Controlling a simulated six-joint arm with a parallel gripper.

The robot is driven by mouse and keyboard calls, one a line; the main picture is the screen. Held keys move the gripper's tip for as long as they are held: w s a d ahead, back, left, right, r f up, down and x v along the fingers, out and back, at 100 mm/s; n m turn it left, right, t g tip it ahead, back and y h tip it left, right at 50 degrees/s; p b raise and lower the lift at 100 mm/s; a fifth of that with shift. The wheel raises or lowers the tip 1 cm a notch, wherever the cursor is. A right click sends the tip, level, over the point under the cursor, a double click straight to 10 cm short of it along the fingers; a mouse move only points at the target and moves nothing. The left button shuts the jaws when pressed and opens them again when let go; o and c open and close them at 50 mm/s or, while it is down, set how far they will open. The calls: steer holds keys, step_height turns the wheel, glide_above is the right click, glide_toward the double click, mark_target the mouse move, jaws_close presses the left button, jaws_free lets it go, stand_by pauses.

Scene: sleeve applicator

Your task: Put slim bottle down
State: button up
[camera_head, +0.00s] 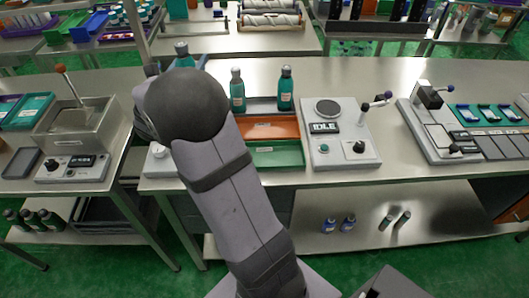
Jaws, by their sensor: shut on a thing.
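A teal bottle with a grey cap (237,92) stands upright at the back of the middle bench, just right of my arm. A second, similar teal bottle (285,90) stands to its right. A third teal bottle (183,56) shows its upper part above my arm's dark round joint; its lower part is hidden, and I cannot tell what supports it. I cannot tell which bottle is the slim one. My gripper is hidden behind my arm, so its jaws and whatever is between them do not show.
An orange tray (272,130) and a green tray (275,155) lie in front of the bottles. A device marked IDLE (342,147) stands to their right. Bare bench top (395,150) separates it from another machine (450,130). A metal box station (80,125) is at left.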

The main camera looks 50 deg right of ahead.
steer(key=s+d+f+m+g+h, duration=0.1)
steer(key=s+f+m+g, duration=0.15)
steer(key=s, duration=0.65)
steer(key=s+d+f+m+g+h, duration=0.15)
steer(key=s+g, duration=0.25)
steer(key=s, duration=0.5)
step_height(320, 180, down, 6)
steer(key=shift+a+f, duration=0.15)
steer(key=shift+a, duration=0.05)
steer(key=shift+s+f, duration=0.1)
steer(key=shift+f, duration=2)
steer(key=shift+f, duration=0.1)
steer(key=o, duration=1.4)
